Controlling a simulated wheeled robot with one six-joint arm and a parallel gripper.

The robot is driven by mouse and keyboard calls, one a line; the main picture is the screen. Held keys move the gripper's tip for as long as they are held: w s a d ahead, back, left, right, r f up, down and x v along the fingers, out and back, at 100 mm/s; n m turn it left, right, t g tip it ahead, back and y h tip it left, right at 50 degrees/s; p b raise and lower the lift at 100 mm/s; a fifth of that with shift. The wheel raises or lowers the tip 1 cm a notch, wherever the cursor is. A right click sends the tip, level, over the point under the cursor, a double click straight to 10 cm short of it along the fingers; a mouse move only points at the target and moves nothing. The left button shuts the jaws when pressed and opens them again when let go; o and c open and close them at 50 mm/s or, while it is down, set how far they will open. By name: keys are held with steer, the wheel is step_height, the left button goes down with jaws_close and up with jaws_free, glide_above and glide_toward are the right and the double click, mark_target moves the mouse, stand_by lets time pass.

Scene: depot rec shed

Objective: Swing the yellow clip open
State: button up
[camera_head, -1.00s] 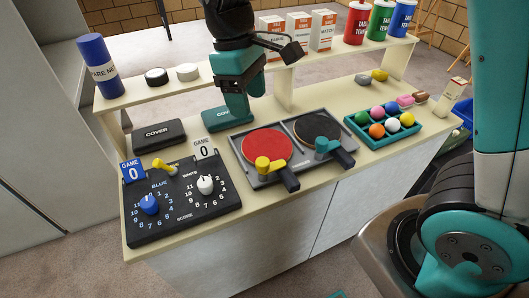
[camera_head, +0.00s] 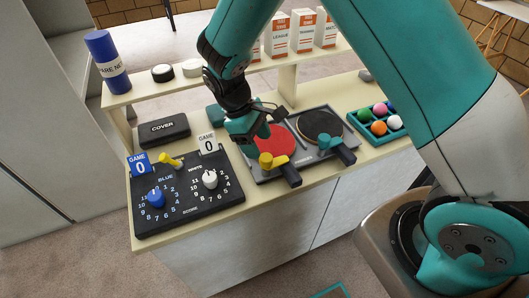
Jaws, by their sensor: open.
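The yellow clip (camera_head: 271,161) sits on the paddle case (camera_head: 262,178), across the neck of the red paddle (camera_head: 277,141), where the dark handle begins. It looks closed over the handle. My gripper (camera_head: 250,137) hangs above the left part of the red paddle, behind and slightly left of the yellow clip. It is open and empty, and appears apart from the clip. My gripper and wrist hide the upper left of the red paddle and case. A teal clip (camera_head: 329,141) sits across the neck of the black paddle (camera_head: 320,125) beside it.
Left of the case lies a black scoreboard (camera_head: 188,216) with blue and white knobs and a yellow lever (camera_head: 170,160). A ball tray (camera_head: 376,137) is at right, partly behind my arm. A black cover (camera_head: 164,130) lies behind. The raised shelf (camera_head: 135,95) carries boxes and a blue tube (camera_head: 107,62).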

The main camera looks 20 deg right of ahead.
mark_target(266, 157)
steer(key=x, duration=0.5)
steer(key=c, duration=0.9)
